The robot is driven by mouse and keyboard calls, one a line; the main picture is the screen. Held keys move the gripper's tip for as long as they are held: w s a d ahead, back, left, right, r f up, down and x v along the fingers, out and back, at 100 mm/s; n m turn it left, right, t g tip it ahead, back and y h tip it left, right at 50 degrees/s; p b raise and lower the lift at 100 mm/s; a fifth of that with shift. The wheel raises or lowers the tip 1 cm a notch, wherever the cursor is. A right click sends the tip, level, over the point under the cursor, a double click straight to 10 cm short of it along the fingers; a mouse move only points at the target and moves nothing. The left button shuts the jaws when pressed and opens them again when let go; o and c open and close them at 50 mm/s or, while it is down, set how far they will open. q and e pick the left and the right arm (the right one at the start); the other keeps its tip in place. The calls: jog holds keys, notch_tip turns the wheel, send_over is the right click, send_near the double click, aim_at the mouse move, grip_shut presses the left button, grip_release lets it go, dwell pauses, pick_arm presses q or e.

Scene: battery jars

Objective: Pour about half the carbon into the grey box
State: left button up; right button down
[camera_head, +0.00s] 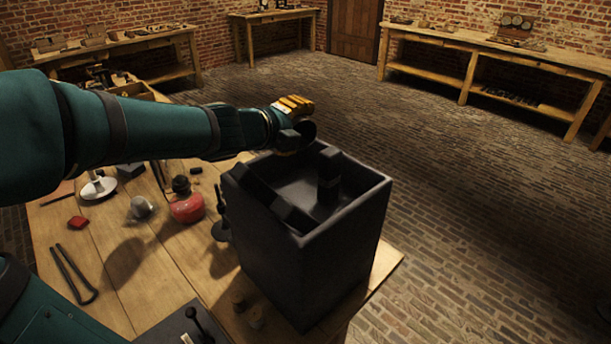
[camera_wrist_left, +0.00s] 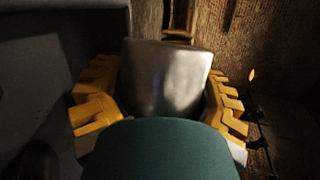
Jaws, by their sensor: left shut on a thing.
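The grey box (camera_head: 318,260), dark and open-topped, stands on the wooden table near its front right edge. Dark blocks (camera_head: 330,172) show inside it, some leaning on its walls; I cannot tell whether they are carbon. My left gripper (camera_head: 294,104), with yellow fingers, is over the box's far left rim. It is shut on a metal cup (camera_wrist_left: 167,78), which sits between the fingers in the left wrist view. In the head view the dark mouth of the cup (camera_head: 308,132) is tilted toward the box. The cup's contents are hidden. My right gripper is not in view.
Workbenches line the brick walls. The floor to the right is clear.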

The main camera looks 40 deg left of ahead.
pick_arm(q)
jog(key=shift+d+r+m+y+b, duration=0.15)
jog(key=shift+r+m+y+b, duration=0.15)
jog(key=shift+r+b, duration=0.3)
dwell(1.0)
jog(key=shift+s+d+r+m+t+y, duration=0.25)
jog(key=shift+d+r+m+t+y, duration=0.2)
jog(key=shift+m+t, duration=0.45)
dwell(2.9)
jog(key=shift+w+g, duration=0.15)
jog(key=shift+g, duration=0.15)
jog(key=shift+a+f+n+g+h, duration=0.35)
jog(key=shift+n+h, duration=0.1)
jog(key=shift+n, duration=0.25)
jog(key=shift+a+f, duration=0.1)
jog(key=shift+a, duration=0.05)
